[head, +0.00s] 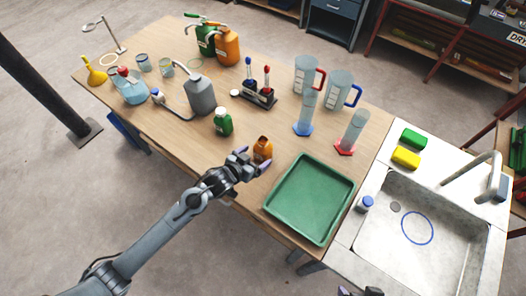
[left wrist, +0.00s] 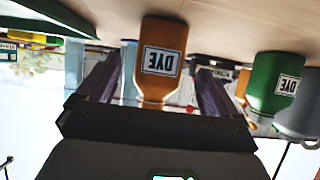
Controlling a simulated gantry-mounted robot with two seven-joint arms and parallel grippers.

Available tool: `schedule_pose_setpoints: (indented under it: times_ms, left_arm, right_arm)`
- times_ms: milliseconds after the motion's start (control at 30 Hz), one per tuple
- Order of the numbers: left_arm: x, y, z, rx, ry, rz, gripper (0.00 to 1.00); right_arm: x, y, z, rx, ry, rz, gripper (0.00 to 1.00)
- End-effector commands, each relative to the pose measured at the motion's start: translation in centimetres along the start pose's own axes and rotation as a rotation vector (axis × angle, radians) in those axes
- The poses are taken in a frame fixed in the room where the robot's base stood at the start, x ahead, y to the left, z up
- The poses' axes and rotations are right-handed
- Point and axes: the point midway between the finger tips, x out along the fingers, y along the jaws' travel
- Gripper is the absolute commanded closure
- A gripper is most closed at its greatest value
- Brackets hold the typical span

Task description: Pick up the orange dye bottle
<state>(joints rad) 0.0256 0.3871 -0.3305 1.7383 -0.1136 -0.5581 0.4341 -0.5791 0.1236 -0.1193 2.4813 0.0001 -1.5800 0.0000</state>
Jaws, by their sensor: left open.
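The small orange dye bottle (head: 263,149) stands upright on the wooden table, just left of the green tray. My left gripper (head: 250,166) is beside it at the near side, low over the table edge. In the left wrist view, which is upside down, the orange bottle (left wrist: 162,45) with its DYE label shows between the two spread purple fingers (left wrist: 158,88). The fingers are open, with a visible gap on each side of the bottle. A small part of what looks like my right gripper (head: 357,291) shows at the bottom edge of the head view.
A small green dye bottle (head: 222,122) stands left of the orange one. The green tray (head: 309,199) is close on the right. A grey jug (head: 200,95), a dark rack (head: 260,96) and measuring cylinders (head: 304,115) stand farther back. A sink (head: 440,232) is at the right.

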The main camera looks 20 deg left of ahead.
Motion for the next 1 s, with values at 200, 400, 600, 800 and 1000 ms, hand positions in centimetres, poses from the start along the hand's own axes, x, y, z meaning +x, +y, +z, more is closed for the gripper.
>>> schedule_pose_setpoints:
  times_ms: [200,400,600,800,1000]
  left_arm:
    - [1.1,0.0,-0.1,0.000,0.000,-0.001,0.06]
    - [3.7,0.1,-0.6,-0.001,0.000,-0.001,0.06]
    - [5.5,0.1,-0.6,-0.001,0.000,-0.001,0.06]
    - [5.7,0.1,-0.6,0.000,-0.001,0.000,0.06]
    - [5.7,0.1,-0.6,0.000,-0.001,0.000,0.23]
  right_arm:
    - [0.1,-0.1,0.0,0.004,0.001,-0.004,0.06]
    - [0.3,-0.3,0.1,0.007,0.001,-0.008,0.06]
    - [0.6,-0.3,0.2,0.007,0.000,-0.007,0.06]
    - [0.6,-0.2,0.2,0.004,-0.001,-0.005,0.06]
    - [0.6,0.0,0.3,-0.003,-0.002,0.001,0.06]
